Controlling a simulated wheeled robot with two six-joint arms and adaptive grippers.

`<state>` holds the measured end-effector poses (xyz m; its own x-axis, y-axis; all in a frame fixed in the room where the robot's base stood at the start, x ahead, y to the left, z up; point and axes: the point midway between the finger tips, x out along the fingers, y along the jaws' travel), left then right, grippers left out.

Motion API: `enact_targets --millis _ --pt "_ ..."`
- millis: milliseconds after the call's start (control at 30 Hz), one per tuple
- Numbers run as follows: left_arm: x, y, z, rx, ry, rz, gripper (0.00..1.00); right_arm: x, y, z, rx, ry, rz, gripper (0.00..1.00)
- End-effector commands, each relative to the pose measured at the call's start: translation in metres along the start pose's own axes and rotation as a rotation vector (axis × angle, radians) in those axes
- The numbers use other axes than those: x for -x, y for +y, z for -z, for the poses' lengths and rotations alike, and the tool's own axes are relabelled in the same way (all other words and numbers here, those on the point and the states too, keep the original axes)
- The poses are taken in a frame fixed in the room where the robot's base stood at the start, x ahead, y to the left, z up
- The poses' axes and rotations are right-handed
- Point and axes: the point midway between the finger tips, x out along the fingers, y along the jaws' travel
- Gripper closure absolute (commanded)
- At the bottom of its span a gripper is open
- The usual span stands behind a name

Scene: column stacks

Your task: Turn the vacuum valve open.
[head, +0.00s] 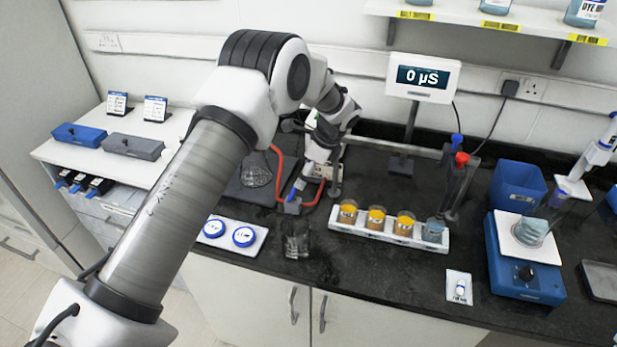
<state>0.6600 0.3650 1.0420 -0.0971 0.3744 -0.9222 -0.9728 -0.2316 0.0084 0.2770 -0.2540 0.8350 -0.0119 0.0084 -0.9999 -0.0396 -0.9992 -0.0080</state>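My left arm comes in from the left and bends down over the bench. Its gripper (305,180) is small and partly hidden by its own wrist, low over the red tubing (278,165). A small grey block with a blue part (296,193), which looks like the vacuum valve and its handle, sits at the tubing's lower end. The gripper is at or just above the blue part; I cannot tell whether they touch or whether the fingers are closed. The handle's angle is unclear. My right gripper is not in view.
A clear beaker (297,240) stands just in front of the valve. A white rack (370,230) with several vials is to the right, and a white tray with blue lids (233,234) is front left. A display (422,77) reads 0 µS.

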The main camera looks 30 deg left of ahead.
Motion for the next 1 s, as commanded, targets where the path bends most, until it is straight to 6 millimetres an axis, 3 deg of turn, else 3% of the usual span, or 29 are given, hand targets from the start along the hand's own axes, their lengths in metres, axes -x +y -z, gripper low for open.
enact_targets --millis 300,567,600,767,1000 --pt "-0.056 -0.002 0.000 0.000 -0.001 -0.005 0.17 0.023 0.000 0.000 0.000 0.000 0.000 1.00" --pt "-0.062 -0.003 0.001 0.001 0.000 -0.003 0.17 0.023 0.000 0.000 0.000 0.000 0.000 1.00" --pt "-0.062 -0.003 0.001 0.001 0.000 -0.003 0.20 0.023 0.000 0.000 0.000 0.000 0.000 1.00" --pt "-0.062 -0.002 0.001 0.001 0.000 -0.005 0.77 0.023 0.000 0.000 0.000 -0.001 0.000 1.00" --pt "-0.064 -0.001 0.002 0.000 0.000 -0.007 0.77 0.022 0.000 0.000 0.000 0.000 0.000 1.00"
